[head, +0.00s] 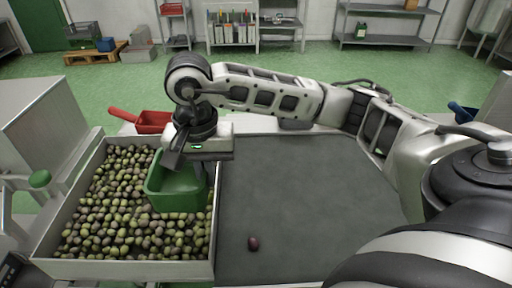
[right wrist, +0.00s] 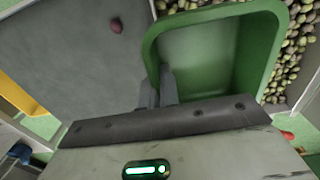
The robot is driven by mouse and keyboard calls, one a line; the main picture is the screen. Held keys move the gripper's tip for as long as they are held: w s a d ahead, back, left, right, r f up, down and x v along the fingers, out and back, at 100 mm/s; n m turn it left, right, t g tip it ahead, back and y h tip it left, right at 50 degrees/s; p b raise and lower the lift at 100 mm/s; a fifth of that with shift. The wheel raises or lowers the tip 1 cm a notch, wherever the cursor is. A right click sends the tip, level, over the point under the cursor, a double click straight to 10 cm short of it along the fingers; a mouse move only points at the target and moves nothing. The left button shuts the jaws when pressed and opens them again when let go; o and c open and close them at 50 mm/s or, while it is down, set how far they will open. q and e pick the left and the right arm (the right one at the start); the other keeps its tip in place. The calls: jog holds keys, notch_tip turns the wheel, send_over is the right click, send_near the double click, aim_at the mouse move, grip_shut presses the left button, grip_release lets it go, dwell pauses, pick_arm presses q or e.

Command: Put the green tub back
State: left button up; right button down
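The green tub (head: 178,197) is at the right side of the metal bin (head: 135,269) of olives, its open top up and its inside empty. My right gripper (head: 175,155) is at its back rim. In the right wrist view the fingers (right wrist: 158,90) stand close together, one on each side of the tub's wall, and the tub (right wrist: 200,60) fills the upper middle. I cannot tell whether the tub's base touches the olives. My left gripper is not in view.
A single dark olive (head: 253,243) lies on the grey worktop (head: 310,190), which is otherwise mostly clear right of the bin. A red scoop (head: 150,121) is behind the bin. A metal machine (head: 35,125) stands at the left. Shelves (head: 388,42) line the back wall.

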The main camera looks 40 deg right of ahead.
jog(key=w+d+f+m+b, duration=0.2)
jog(key=d+m, duration=0.3)
jog(key=m, duration=0.4)
jog(key=w+d+f+m+b, duration=0.3)
jog(key=w+d+f+m, duration=0.1)
jog(key=m, duration=0.5)
jog(key=w+d+f+m+b, duration=0.2)
jog(key=w+d+f+m, duration=0.1)
jog(key=d+m, duration=0.4)
jog(key=shift+f+m, duration=0.2)
jog(key=shift+m, duration=0.7)
jog(key=shift+w+d+f, duration=0.15)
jog(key=shift+w+f, duration=0.05)
jog(key=shift+f, duration=0.2)
notch_tip(320, 180, down, 3)
jog(key=shift+d+f, duration=0.1)
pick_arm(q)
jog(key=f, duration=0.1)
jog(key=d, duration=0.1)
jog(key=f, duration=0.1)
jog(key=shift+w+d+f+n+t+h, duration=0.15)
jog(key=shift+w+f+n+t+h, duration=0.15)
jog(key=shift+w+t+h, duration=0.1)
